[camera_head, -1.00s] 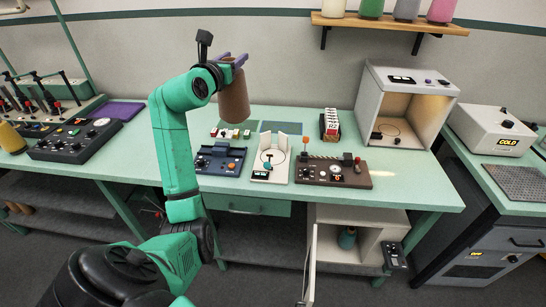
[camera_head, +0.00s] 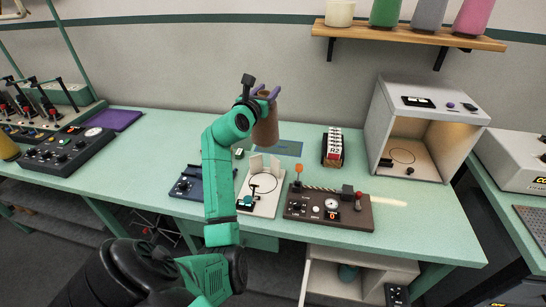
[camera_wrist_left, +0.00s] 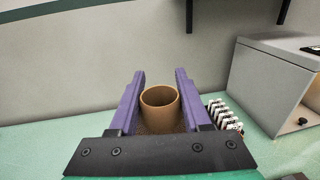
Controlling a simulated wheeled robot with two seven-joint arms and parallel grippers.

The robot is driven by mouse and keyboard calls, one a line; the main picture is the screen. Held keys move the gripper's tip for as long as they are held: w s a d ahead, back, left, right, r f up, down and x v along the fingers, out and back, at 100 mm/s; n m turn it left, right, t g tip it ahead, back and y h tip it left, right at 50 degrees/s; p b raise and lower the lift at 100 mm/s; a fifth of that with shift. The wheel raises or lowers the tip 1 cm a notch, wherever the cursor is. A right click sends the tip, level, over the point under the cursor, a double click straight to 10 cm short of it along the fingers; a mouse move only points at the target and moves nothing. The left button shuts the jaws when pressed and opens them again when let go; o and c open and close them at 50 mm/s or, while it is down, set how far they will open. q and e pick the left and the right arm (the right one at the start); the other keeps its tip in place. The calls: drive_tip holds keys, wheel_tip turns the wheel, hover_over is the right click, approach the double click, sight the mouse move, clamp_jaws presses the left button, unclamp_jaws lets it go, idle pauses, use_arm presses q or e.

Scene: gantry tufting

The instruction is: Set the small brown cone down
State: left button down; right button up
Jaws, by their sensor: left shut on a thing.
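The small brown cone (camera_head: 266,127) is upright in my left gripper (camera_head: 266,93), whose purple fingers close around its upper part. In the left wrist view the cone's open round top (camera_wrist_left: 160,97) shows between the two purple fingers (camera_wrist_left: 157,100). The cone hangs over the back part of the green table (camera_head: 395,226), above a blue marked area (camera_head: 284,148). The arm hides part of the table below it, and I cannot tell whether the cone's base touches anything. My right gripper is not in view.
A white device with upright plates (camera_head: 262,190), a brown control panel (camera_head: 328,208) and a dark blue box (camera_head: 187,184) stand in front. A rack of white cards (camera_head: 333,147) and an open grey booth (camera_head: 424,105) stand to the right. A purple mat (camera_head: 116,119) lies left.

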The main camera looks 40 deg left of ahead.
use_arm(q)
wheel_tip(320, 180, down, 17)
drive_tip(key=s+b, duration=0.2)
drive_tip(key=b, duration=0.3)
drive_tip(key=shift+r, duration=0.2)
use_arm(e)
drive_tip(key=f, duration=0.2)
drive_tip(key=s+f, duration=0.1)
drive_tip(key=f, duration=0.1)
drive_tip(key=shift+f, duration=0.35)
use_arm(q)
drive_tip(key=shift+c, duration=1.8)
unclamp_jaws()
drive_tip(key=shift+f, duration=0.1)
drive_tip(key=shift+s, duration=0.1)
drive_tip(key=v, duration=1.2)
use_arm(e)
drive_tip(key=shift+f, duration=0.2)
use_arm(q)
drive_tip(key=shift+f, duration=0.1)
